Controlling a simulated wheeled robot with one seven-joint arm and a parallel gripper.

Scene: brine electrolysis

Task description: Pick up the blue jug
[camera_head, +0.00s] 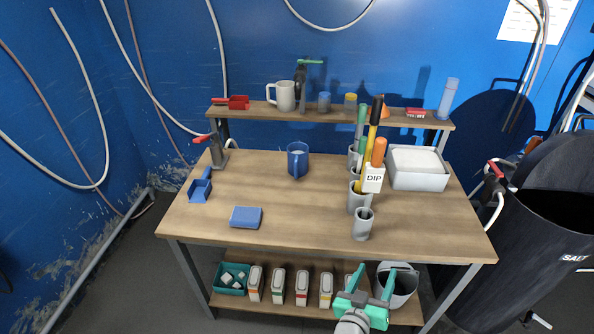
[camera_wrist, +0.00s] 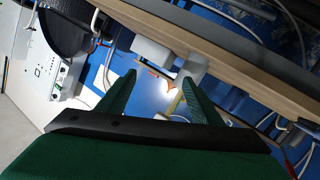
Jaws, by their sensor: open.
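The blue jug (camera_head: 297,163) stands upright on the wooden tabletop, left of centre and toward the back. It has a dark blue body and a pale inside. My gripper (camera_head: 371,281) is green, in front of the table's front edge and lower right of the jug, well apart from it. In the wrist view my gripper (camera_wrist: 159,79) has its two green fingers spread with nothing held between them. I cannot make out the jug in the wrist view.
On the table (camera_head: 260,190) are a blue block (camera_head: 246,217), a blue scoop (camera_head: 200,188), a tap stand (camera_head: 216,150), grey holders (camera_head: 362,226) with tools, and a white bin (camera_head: 418,170). A raised shelf (camera_head: 255,115) runs behind. Tabletop around the jug is clear.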

